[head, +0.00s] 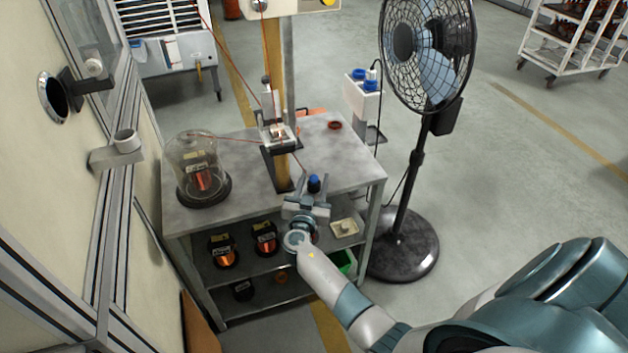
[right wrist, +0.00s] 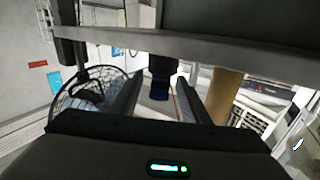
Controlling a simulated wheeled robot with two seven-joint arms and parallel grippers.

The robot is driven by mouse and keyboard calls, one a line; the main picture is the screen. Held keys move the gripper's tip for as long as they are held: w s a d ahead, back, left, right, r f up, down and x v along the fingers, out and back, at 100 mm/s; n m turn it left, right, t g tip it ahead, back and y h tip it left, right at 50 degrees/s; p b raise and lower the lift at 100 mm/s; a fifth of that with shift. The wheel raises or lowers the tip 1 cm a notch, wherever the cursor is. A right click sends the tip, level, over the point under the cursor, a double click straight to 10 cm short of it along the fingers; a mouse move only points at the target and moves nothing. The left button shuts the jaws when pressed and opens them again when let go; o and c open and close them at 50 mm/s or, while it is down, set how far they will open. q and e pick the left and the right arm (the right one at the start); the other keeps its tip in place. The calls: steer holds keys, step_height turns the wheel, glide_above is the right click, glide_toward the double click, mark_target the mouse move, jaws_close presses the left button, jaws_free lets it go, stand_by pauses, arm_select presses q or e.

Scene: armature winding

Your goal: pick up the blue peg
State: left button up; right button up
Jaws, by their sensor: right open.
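The blue peg (head: 314,182) stands upright near the front edge of the grey workbench top (head: 345,165), its top blue and its lower part dark. My right gripper (head: 308,203) is at the front edge of the bench, just in front of the peg, with its fingers spread. In the right wrist view, which looks upside down, the peg (right wrist: 159,88) shows in the gap between the two open fingers (right wrist: 158,104). No contact with the peg can be made out. My left gripper is not in view.
A glass dome (head: 195,160) over a copper coil stands at the bench's left. Copper coils (head: 222,252) sit on the shelf below. A tall fan (head: 418,150) stands right of the bench.

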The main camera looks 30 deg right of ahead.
steer(key=shift+c, duration=0.3)
jaws_close()
steer(key=shift+r, duration=0.15)
